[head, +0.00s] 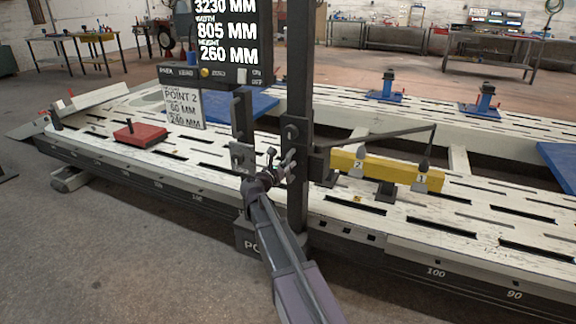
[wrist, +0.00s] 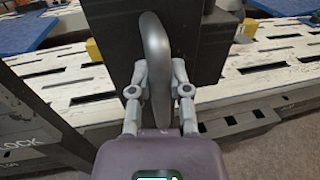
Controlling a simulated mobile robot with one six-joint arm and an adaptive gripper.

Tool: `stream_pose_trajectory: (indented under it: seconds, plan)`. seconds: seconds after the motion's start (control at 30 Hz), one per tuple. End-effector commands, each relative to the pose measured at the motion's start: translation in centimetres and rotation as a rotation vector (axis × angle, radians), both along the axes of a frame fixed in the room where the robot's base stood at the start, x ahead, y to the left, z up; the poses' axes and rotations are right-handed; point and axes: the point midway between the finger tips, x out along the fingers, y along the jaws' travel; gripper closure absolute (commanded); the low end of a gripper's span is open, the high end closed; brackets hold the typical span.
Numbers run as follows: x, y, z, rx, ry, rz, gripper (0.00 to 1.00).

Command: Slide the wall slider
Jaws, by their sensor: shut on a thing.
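In the wrist view, a curved grey metal handle (wrist: 156,42) stands out from a dark block (wrist: 115,40), which looks like the wall slider. My gripper (wrist: 160,68) has a finger on each side of the handle and is shut on it. In the head view, my gripper (head: 281,162) is at the tall dark post (head: 298,80), just left of its lower part. The handle is too small and covered by my gripper to make out clearly there.
A white slotted frame bench (head: 480,210) spans the view behind the post. A yellow bar (head: 390,171) marked 2 and 1 lies right of the post. A red block (head: 140,133) sits on the bench at left. A screen (head: 228,35) with measurements hangs above. Grey floor in front is clear.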

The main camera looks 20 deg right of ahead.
Motion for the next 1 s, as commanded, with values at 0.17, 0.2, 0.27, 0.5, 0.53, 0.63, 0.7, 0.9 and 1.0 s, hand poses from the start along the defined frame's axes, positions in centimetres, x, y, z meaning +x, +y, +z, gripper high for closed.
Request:
stream_pose_trajectory:
  seconds: [0.17,0.2,0.27,0.5,0.53,0.63,0.7,0.9,1.0]
  plan:
    - [0.1,0.0,2.2,-0.001,0.000,0.000,1.00]
    - [0.1,-0.1,2.5,-0.001,0.000,0.000,1.00]
    - [0.1,0.0,3.1,-0.002,0.000,0.000,1.00]
    - [0.1,0.0,5.2,-0.002,0.000,0.000,1.00]
    - [0.1,0.0,5.5,-0.002,0.000,0.000,1.00]
    - [0.1,0.0,6.3,-0.002,0.000,0.000,1.00]
    - [0.1,0.0,6.9,-0.002,0.000,0.001,1.00]
    - [0.1,0.0,8.6,-0.004,0.000,0.001,1.00]
    - [0.1,0.0,9.0,-0.004,0.000,0.001,1.00]
